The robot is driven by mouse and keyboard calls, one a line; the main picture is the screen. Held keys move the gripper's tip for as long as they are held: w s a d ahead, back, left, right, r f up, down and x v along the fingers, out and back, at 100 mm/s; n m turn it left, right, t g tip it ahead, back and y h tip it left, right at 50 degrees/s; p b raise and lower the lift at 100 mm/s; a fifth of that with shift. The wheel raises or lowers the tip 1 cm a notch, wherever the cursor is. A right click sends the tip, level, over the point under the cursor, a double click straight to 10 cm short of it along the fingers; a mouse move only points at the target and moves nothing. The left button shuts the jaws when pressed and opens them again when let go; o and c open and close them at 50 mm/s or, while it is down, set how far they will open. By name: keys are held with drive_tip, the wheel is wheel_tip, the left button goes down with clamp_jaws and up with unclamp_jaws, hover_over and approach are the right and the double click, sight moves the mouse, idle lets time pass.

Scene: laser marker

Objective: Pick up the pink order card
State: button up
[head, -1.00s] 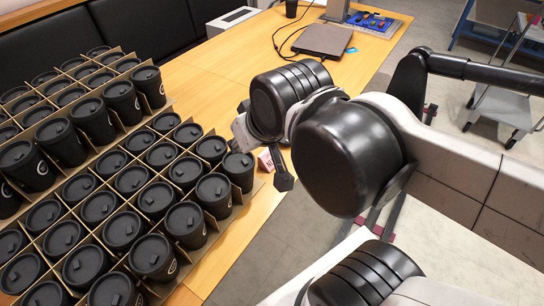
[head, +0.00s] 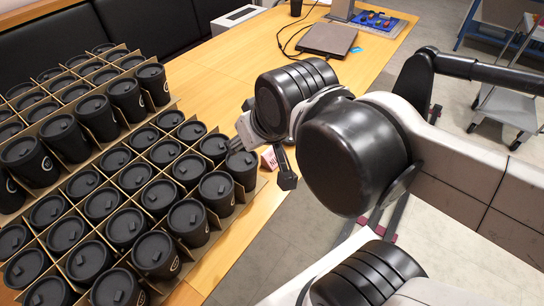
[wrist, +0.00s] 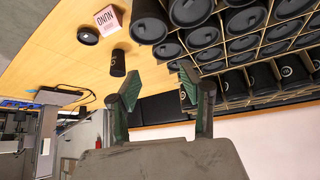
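The pink order card (wrist: 108,18) stands on the wooden table at the top of the wrist view, with dark lettering on its pale face. In the head view only a small part of the card (head: 269,158) shows, beside my gripper and the front corner of the cup crates. My gripper (wrist: 158,84) is open and empty in the wrist view, its two dark green fingers well apart. The card lies beyond the fingertips, apart from them. In the head view my gripper (head: 286,178) is partly hidden by my arm.
Cardboard dividers full of lidded black cups (head: 125,225) fill the left side, close to the card. A loose black cup (wrist: 118,63) and a round black lid (wrist: 87,35) are near the card. A laptop (head: 328,38) lies at the table's far end.

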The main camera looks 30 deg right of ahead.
drive_tip(key=o, duration=0.9)
drive_tip(key=shift+c, duration=0.2)
drive_tip(key=shift+w, duration=0.1)
drive_tip(key=n+g, duration=0.4)
drive_tip(key=g, duration=0.3)
hover_over(272, 152)
wheel_tip(272, 152, down, 13)
wheel_tip(272, 152, down, 13)
drive_tip(key=b, duration=0.3)
